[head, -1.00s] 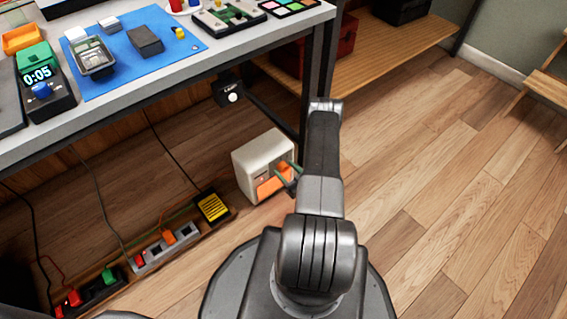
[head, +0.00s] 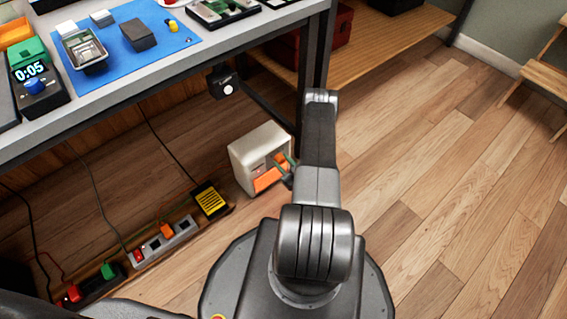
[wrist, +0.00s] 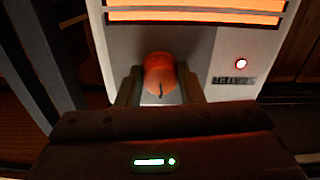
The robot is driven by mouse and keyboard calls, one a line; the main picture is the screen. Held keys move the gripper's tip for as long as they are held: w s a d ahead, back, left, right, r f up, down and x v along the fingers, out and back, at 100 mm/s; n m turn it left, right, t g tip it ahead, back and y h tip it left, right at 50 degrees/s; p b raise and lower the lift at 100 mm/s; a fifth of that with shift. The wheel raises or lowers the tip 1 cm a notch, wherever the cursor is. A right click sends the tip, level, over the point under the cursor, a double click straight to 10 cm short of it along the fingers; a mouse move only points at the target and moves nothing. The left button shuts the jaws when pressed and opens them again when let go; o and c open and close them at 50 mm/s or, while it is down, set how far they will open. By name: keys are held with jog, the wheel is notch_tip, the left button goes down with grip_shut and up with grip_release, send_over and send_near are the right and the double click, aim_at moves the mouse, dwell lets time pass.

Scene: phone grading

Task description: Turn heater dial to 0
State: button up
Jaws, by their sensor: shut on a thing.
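The heater (head: 252,150) is a cream box on the floor under the workbench, with glowing orange bars on its front. Any numbers around the dial are hidden or too dark to read. In the head view, my gripper (head: 282,165) is at the heater's front right.
The workbench (head: 150,88) stands above the heater, with a black leg close by on the right. Power strips (head: 165,240) and cables lie on the floor to the left. A wooden shelf (head: 385,50) is behind.

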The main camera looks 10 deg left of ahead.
jog(key=n, duration=0.4)
jog(key=shift+w+n+p, duration=0.1)
jog(key=shift+n+p, duration=0.4)
jog(key=shift+n, duration=1.4)
jog(key=o, duration=1)
jog(key=shift+d, duration=0.15)
